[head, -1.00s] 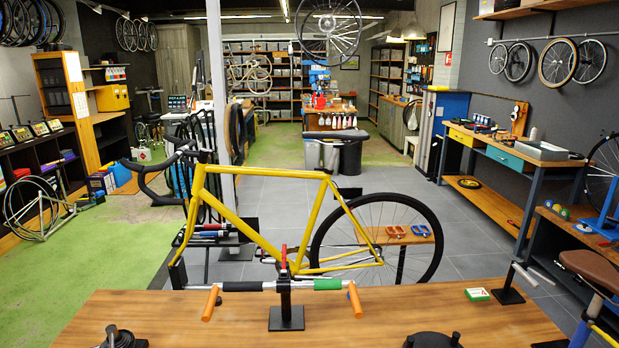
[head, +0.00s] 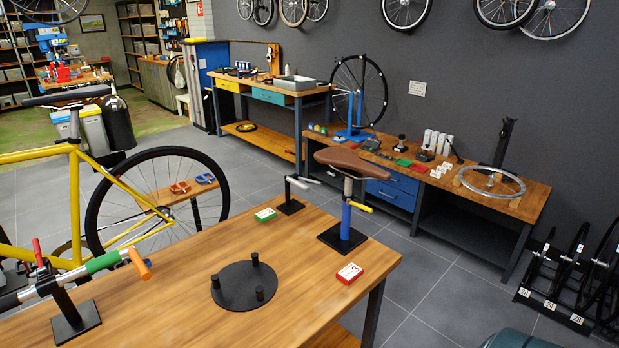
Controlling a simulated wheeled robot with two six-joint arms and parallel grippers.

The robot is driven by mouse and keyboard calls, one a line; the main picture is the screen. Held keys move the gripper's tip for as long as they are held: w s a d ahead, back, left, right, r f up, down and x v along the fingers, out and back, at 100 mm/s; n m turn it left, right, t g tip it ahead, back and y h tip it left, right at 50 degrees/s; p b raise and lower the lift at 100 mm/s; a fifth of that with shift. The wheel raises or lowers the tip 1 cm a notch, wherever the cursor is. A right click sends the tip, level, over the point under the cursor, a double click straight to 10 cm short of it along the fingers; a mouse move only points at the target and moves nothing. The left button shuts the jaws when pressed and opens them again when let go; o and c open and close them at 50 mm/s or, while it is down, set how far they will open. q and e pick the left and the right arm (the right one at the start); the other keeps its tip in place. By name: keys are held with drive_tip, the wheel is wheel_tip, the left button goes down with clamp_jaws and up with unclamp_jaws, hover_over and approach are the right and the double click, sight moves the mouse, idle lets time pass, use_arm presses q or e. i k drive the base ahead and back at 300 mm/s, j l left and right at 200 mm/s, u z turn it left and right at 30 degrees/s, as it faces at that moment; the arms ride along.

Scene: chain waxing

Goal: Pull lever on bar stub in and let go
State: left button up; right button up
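A short grey bar stub (head: 297,183) is held on a small black stand (head: 290,206) at the far side of the wooden bench. A thin light lever (head: 310,179) shows at its right end, small in the picture. I cannot tell how far the lever stands from the stub. Neither of my grippers is in view, and nothing touches the stub or the lever.
The bench (head: 180,280) also bears a green box (head: 265,215), a red box (head: 349,273), a black round plate with pegs (head: 238,287), a saddle (head: 350,162) on a blue post, and a clamped handlebar (head: 60,283). A yellow bicycle frame (head: 75,190) stands behind.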

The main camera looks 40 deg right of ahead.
sight(308, 180)
drive_tip(key=l, duration=1.05)
drive_tip(key=k+l, duration=0.1)
drive_tip(key=l, duration=1.95)
drive_tip(key=k+l+u, duration=0.1)
drive_tip(key=l, duration=0.95)
drive_tip(key=l+u, duration=0.15)
drive_tip(key=u, duration=0.35)
drive_tip(key=i+l+u, duration=0.2)
drive_tip(key=l, duration=0.4)
drive_tip(key=i+l+u, duration=0.15)
drive_tip(key=l, duration=0.45)
drive_tip(key=i+l+u, duration=0.2)
drive_tip(key=l, duration=0.45)
drive_tip(key=l+u, duration=0.2)
drive_tip(key=l, duration=1.1)
drive_tip(key=i+l, duration=0.1)
drive_tip(key=l, duration=0.6)
